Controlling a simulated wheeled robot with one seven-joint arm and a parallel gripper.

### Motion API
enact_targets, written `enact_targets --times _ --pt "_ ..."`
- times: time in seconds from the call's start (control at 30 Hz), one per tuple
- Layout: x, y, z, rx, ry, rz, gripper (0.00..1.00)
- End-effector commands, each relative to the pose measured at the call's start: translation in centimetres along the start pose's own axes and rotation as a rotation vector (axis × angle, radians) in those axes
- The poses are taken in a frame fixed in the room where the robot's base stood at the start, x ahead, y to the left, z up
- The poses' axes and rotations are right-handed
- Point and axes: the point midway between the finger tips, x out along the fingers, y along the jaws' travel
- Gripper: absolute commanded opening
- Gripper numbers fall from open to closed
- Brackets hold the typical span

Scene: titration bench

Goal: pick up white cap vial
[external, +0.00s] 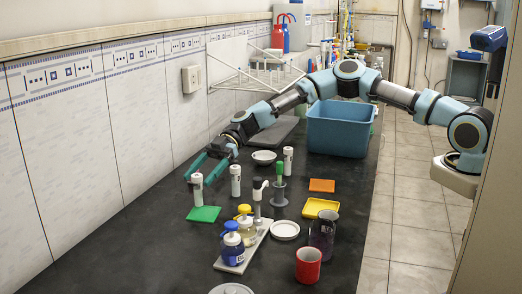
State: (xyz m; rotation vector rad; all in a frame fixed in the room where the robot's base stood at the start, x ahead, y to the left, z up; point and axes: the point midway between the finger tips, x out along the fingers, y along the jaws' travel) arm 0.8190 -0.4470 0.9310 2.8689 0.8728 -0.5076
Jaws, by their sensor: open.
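My gripper (201,174) reaches down at the left of the black bench, its teal fingers spread apart. A slim white vial (197,193) with a pale top stands upright at the fingertips. Its top appears to be between the fingers; I cannot tell whether they touch it. Two similar white vials stand to the right, a nearer one (235,182) and a farther one (288,162). Their caps are too small to tell apart clearly.
A green pad (203,214) lies in front of the vial at my gripper. Bottles stand on a pale tray (254,244) nearer the camera. A red mug (308,266), a dark cup (323,235) and a blue bin (340,130) are to the right. The tiled wall is close on the left.

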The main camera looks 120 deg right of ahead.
Motion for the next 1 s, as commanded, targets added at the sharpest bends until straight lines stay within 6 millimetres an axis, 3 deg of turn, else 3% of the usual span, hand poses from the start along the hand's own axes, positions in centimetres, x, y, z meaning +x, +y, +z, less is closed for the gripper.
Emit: enact_targets --times 0.17,0.4,1.0 --pt "1.8 0.0 -0.1 0.0 -0.001 0.001 0.72" --pt "2.0 0.1 0.0 -0.001 -0.001 0.002 0.72" --pt "1.9 0.1 0.0 -0.001 0.0 0.001 0.05"
